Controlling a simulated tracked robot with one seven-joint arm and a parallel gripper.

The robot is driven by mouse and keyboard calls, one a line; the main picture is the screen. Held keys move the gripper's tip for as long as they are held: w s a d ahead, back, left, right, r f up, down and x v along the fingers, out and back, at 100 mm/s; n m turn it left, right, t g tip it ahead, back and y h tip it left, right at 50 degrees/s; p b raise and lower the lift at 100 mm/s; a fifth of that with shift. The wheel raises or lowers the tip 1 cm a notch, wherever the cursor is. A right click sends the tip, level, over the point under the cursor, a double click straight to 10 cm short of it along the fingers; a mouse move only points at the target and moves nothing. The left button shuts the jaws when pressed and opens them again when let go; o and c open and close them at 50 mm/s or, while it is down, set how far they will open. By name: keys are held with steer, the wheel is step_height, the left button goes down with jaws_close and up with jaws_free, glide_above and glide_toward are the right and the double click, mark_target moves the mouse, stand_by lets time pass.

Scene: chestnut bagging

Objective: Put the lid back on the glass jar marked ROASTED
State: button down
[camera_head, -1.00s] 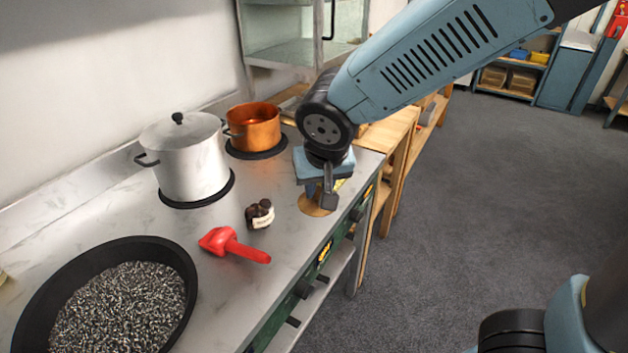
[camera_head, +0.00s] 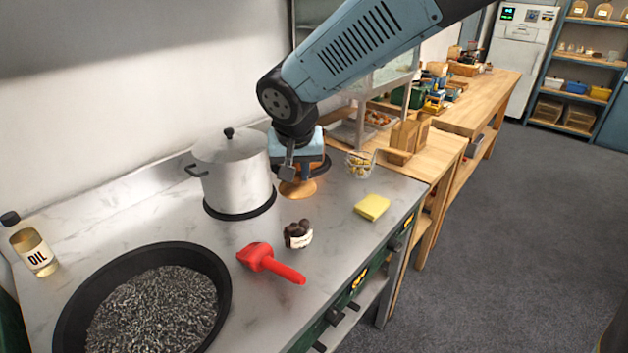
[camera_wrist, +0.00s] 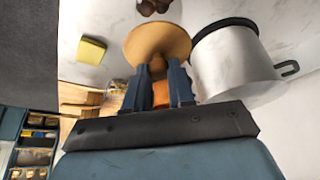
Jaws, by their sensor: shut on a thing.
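My gripper (camera_head: 294,176) is shut on the knob of a round wooden lid (camera_head: 298,190). The lid hangs level or nearly so over the steel counter, right of the silver pot. In the wrist view the fingers (camera_wrist: 158,76) hold the lid (camera_wrist: 160,40) disc outward. A small clear container of dark brown chestnuts with a white label (camera_head: 299,236) stands open in front of the lid, apart from it. It looks like the jar, but I cannot read its label. Its brown contents show at the wrist view's top edge (camera_wrist: 155,5).
A red scoop (camera_head: 268,262), yellow sponge (camera_head: 372,206), oil bottle (camera_head: 33,249) and wide black pan (camera_head: 218,277) are on the counter. A wire basket (camera_head: 360,163) stands behind.

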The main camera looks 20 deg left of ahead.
mark_target(294, 189)
steer(key=shift+w+a, duration=0.1)
steer(key=shift+a, duration=0.2)
steer(key=shift+f, duration=3.15)
steer(key=shift+f, duration=0.15)
steer(key=c, duration=0.9)
jaws_free()
steer(key=shift+o, duration=0.4)
steer(key=o, duration=0.4)
